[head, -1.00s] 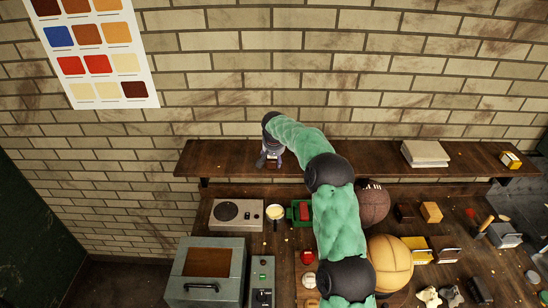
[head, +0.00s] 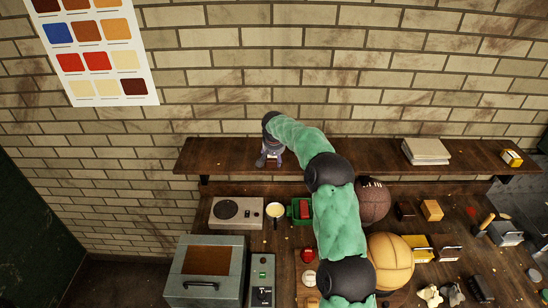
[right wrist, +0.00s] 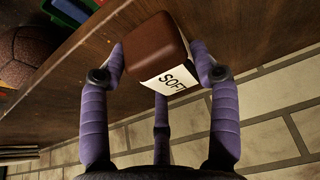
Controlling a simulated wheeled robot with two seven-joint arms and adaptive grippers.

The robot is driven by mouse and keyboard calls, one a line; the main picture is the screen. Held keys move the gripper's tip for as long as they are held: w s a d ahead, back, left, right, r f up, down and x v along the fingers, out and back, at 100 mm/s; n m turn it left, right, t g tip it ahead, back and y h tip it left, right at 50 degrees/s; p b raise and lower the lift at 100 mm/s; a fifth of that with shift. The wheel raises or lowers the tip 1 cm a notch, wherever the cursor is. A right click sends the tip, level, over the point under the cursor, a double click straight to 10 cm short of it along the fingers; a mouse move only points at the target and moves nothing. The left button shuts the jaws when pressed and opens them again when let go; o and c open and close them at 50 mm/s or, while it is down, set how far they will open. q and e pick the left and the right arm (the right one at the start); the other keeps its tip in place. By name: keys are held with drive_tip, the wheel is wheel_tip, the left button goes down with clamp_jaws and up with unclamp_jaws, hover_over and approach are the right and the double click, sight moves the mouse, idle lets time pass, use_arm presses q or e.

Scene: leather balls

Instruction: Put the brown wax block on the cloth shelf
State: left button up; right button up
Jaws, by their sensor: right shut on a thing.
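The brown wax block (right wrist: 155,42) has a white label reading SOFT and sits between the fingers of my right gripper (right wrist: 160,65) in the right wrist view. The gripper is shut on it. The shelf carries a stack of folded pale cloths (head: 425,151) further right. Shelf wood (right wrist: 90,75) lies behind the block in the wrist view; I cannot tell whether they touch. My left gripper is not in view.
A brick wall (head: 330,90) rises behind the shelf. The workbench below holds a brown football (head: 374,203), a tan ball (head: 390,262), a hotplate (head: 237,213) and a green tray (head: 294,212). The shelf between gripper and cloths is bare.

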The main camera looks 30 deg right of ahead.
drive_tip(key=shift+s+a+f, duration=0.1)
drive_tip(key=shift+s+f, duration=0.05)
drive_tip(key=shift+f, duration=0.25)
drive_tip(key=shift+s+a+f, duration=0.1)
drive_tip(key=shift+f, duration=0.3)
drive_tip(key=o, duration=1.3)
drive_tip(key=shift+f, duration=0.15)
drive_tip(key=shift+o, duration=0.2)
drive_tip(key=shift+d, duration=0.1)
drive_tip(key=shift+w+d, duration=0.1)
drive_tip(key=shift+w, duration=0.1)
drive_tip(key=shift+r, duration=0.5)
drive_tip(key=v, duration=1.1)
drive_tip(key=shift+a+r, duration=0.25)
drive_tip(key=shift+r, duration=0.1)
